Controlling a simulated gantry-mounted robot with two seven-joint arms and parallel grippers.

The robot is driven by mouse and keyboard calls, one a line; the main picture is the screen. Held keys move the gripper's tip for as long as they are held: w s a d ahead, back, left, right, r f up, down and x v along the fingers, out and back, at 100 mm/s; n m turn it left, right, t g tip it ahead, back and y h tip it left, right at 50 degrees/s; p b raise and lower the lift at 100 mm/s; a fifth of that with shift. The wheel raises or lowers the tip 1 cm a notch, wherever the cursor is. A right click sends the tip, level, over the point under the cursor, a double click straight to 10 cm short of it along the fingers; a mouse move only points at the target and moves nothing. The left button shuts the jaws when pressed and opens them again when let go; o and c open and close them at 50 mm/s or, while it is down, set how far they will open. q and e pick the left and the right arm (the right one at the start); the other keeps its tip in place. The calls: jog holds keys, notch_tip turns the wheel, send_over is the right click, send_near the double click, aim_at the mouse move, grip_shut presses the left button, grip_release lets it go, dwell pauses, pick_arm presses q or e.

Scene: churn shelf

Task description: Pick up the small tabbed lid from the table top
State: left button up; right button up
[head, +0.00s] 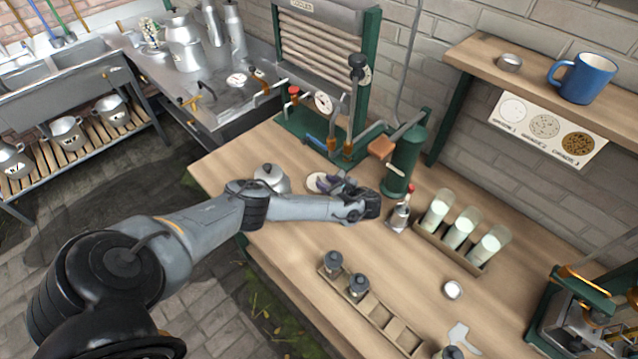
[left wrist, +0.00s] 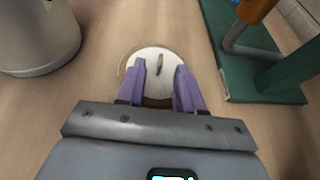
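The small tabbed lid (left wrist: 152,58) is a pale round disc with a thin upright tab, lying flat on the wooden table top. In the head view the lid (head: 313,180) shows as a pale rim, partly hidden behind my left gripper's purple fingers. My left gripper (head: 328,183) reaches over the table from the left. In the left wrist view the gripper (left wrist: 161,70) is open, with one purple finger on each side of the tab and clear gaps between. I cannot tell whether the fingertips touch the disc. My right gripper is not in view.
A metal can (head: 271,178) stands close beside the lid. The green cooler base (head: 300,125) is on the other side, with a green cylinder (head: 404,160) further right. A small bottle (head: 398,215) and a rack of glass jars (head: 450,245) stand to the right.

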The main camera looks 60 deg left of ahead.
pick_arm(q)
jog(key=shift+x, duration=1.05)
grip_shut()
jog(key=shift+r, duration=0.15)
